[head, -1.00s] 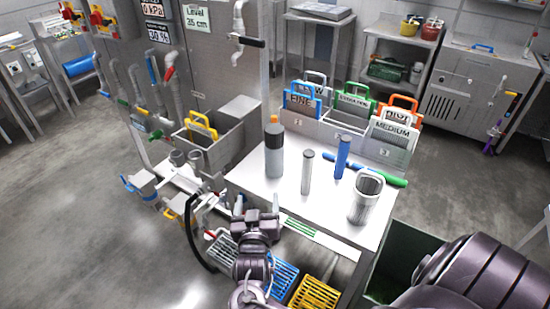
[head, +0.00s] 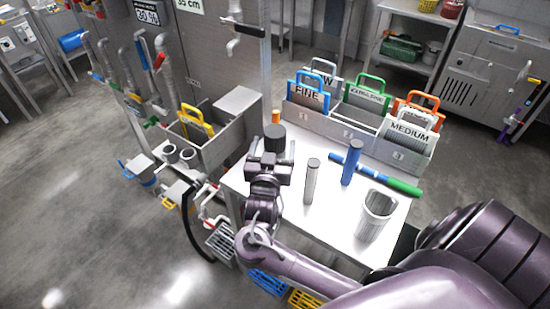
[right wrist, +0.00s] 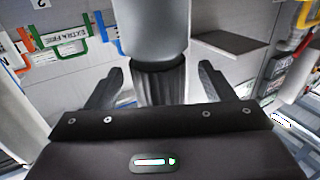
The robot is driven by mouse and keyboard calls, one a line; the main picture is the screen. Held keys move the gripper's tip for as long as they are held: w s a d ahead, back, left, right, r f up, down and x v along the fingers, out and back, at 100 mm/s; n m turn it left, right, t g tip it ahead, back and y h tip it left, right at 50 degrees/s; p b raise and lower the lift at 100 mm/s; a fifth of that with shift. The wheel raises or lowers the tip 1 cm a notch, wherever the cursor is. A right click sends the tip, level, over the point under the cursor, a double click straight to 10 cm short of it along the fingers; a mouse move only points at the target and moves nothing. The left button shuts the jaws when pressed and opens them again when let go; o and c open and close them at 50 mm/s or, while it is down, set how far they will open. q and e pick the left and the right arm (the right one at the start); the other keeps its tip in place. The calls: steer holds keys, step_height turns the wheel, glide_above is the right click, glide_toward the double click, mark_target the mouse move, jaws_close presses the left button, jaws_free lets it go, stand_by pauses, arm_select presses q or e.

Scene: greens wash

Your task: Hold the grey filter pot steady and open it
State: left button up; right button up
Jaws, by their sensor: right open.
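The grey filter pot appears to be the grey bottle-like thing with a black ribbed part; its grey body (right wrist: 152,30) fills the top middle of the right wrist view. Its black ribbed part (right wrist: 160,82) is between the open jaws of my right gripper (right wrist: 161,70), with a gap visible on each side. In the head view my right gripper (head: 269,160) is in front of the pot at the table's left, and the black part (head: 275,138) shows above it. The gripper hides most of the grey body there. My left gripper is not in view.
On the table are a thin grey cylinder (head: 311,182), a blue cylinder (head: 352,163), a perforated metal basket (head: 376,216) and a blue-green rod (head: 400,186). A divided rack (head: 345,138) with labelled, handled screens stands behind. A metal sink box (head: 238,130) is at left.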

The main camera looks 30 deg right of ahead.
steer(key=x, duration=0.3)
steer(key=shift+r+p, duration=0.3)
steer(key=shift+p, duration=0.05)
steer(key=shift+w+d+f, duration=0.15)
steer(key=shift+w+d, duration=0.15)
steer(key=shift+d, duration=0.1)
steer(key=c, duration=1)
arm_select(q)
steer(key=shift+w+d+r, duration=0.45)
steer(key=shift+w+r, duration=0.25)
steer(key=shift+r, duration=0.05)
arm_select(e)
steer(key=c, duration=0.5)
